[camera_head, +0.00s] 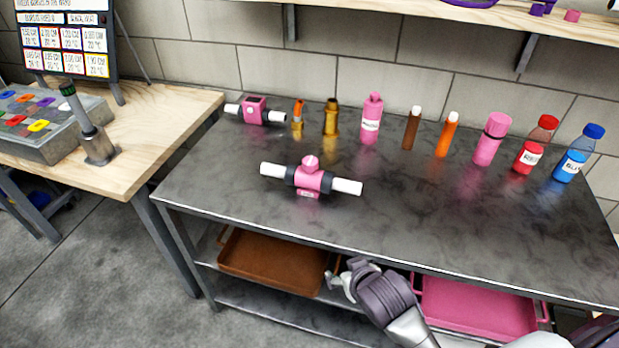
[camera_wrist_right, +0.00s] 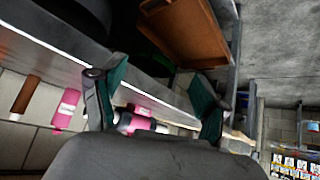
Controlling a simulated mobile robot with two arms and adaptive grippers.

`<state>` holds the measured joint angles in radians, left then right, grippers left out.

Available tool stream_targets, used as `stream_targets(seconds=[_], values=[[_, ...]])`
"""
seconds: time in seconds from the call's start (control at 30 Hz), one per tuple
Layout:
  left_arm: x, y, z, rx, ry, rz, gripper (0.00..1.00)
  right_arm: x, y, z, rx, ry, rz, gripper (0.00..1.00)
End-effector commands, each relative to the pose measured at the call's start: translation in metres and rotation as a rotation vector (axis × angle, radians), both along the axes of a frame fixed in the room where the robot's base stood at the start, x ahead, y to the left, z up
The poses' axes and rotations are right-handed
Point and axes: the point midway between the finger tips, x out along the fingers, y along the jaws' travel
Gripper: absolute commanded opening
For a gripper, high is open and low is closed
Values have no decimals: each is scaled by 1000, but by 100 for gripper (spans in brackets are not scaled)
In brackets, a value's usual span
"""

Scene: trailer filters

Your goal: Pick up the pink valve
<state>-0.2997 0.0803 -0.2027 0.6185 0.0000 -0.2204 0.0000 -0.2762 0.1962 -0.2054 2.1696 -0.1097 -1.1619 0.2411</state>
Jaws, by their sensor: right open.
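The pink valve (camera_head: 309,180) lies on the dark metal table near its front-left part. It has a pink body with a round knob on top, dark collars and a white pipe end on each side. My right gripper (camera_head: 338,283) is open and empty, in front of the table's front edge and below its top, apart from the valve. In the right wrist view a pink and white part (camera_wrist_right: 140,122), likely the valve, shows partly between the open fingers (camera_wrist_right: 155,88), beyond the table edge. A second pink fitting with white ends (camera_head: 255,110) lies at the back left. My left gripper is not in view.
Several bottles and tubes line the table's back, among them a red bottle (camera_head: 536,143) and a blue bottle (camera_head: 578,152). Below are a brown tray (camera_head: 270,262) and a pink tray (camera_head: 480,305). The table top (camera_head: 420,215) right of the valve is clear.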

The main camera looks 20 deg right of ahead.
Motion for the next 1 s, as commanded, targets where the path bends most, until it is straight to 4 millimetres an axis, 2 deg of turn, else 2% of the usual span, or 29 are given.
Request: stream_targets(seconds=[0.03,0.1,0.3,0.5,0.63,0.9,1.0], values=[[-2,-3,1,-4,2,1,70,5,0,23,5,-39,-6,74],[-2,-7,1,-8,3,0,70,27,0,49,12,-130,-20,74],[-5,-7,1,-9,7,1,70,89,4,102,44,-358,-31,74],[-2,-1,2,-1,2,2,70,127,8,143,75,-516,-23,74],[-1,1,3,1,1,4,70,146,10,147,82,-544,-20,74],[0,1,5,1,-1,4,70,195,9,131,81,-542,-21,74],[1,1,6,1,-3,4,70,207,9,127,80,-542,-20,74]])
